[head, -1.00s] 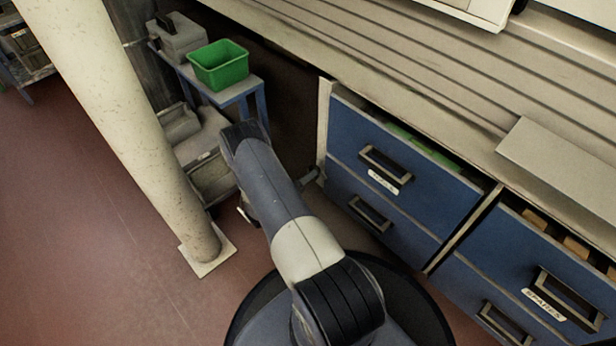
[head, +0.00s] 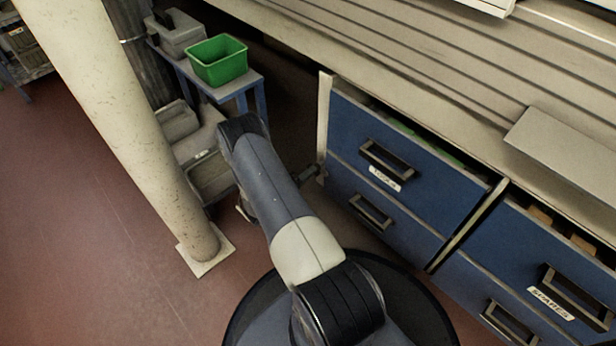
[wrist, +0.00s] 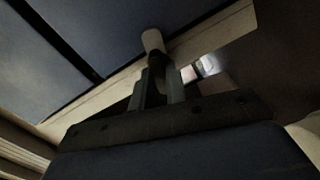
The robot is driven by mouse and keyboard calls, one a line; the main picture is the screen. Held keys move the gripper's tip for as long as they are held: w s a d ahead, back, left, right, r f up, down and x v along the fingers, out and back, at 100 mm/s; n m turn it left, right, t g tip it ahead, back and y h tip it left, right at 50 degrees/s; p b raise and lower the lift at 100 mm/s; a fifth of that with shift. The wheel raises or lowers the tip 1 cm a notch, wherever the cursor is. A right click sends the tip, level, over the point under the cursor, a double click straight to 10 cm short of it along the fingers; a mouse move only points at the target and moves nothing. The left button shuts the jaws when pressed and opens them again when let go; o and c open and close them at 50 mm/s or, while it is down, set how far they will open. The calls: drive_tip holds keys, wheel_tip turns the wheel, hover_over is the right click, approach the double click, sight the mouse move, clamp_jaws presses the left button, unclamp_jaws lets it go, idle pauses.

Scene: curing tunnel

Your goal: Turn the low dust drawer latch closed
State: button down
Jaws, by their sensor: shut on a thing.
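In the wrist view, my gripper (wrist: 160,72) has its two dark fingers close together around the latch (wrist: 152,40), a short pale rounded handle beside the cabinet's cream edge strip. Its far end shows beyond the fingertips; the part between the fingers is dark and mostly hidden. In the head view, a small grey piece sticks out at the left edge of the blue drawer cabinet, low beside my arm. I cannot tell there whether it is the latch or my fingertips. My forearm hides most of my gripper in that view.
Blue drawers (head: 405,185) stand right of my arm under a cream ribbed bench. A pale column (head: 130,130) stands at left. Behind my arm is a small blue table with a green bin (head: 218,62), with grey bins below. Red floor at left is open.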

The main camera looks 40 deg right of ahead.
drive_tip(key=shift+n+b, duration=0.65)
drive_tip(key=shift+n, duration=0.85)
drive_tip(key=c, duration=1.4)
unclamp_jaws()
drive_tip(key=a+p, duration=0.3)
drive_tip(key=a, duration=0.7)
drive_tip(key=shift+s+a, duration=0.4)
drive_tip(key=shift+d, duration=0.1)
drive_tip(key=d+b, duration=0.2)
drive_tip(key=d, duration=0.8)
drive_tip(key=shift+w+d+b, duration=0.3)
drive_tip(key=shift+w+b, duration=0.1)
drive_tip(key=shift+w, duration=0.05)
